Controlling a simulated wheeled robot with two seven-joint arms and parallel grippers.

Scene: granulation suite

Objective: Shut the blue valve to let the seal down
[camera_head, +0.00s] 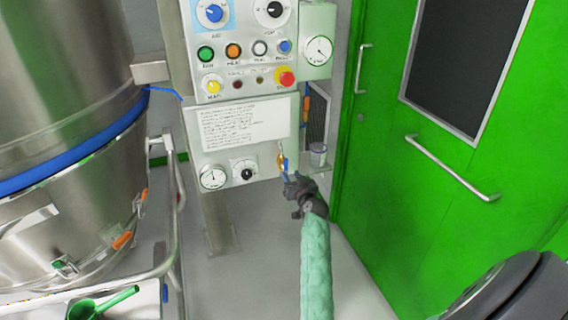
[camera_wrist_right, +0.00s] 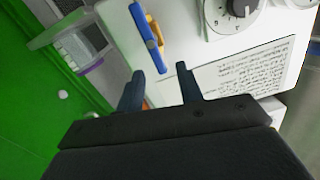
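The blue valve is a small blue lever (camera_head: 285,165) on a brass body (camera_head: 280,158), at the lower right of the white control panel. In the right wrist view the blue lever (camera_wrist_right: 146,36) lies just beyond the fingertips, with brass showing beside it. My right gripper (camera_head: 288,178) is just below the valve in the head view. In the wrist view the right gripper (camera_wrist_right: 158,72) has its two dark fingers apart, with no lever between them. Whether a finger touches the valve I cannot tell. My left gripper is not in view.
The panel (camera_head: 238,172) carries a gauge (camera_head: 213,177), a black knob (camera_head: 245,170), buttons and a red stop button (camera_head: 285,77). A steel vessel with a blue band (camera_head: 100,150) stands left. A green door (camera_head: 450,200) stands right. A green scoop (camera_head: 100,303) lies lower left.

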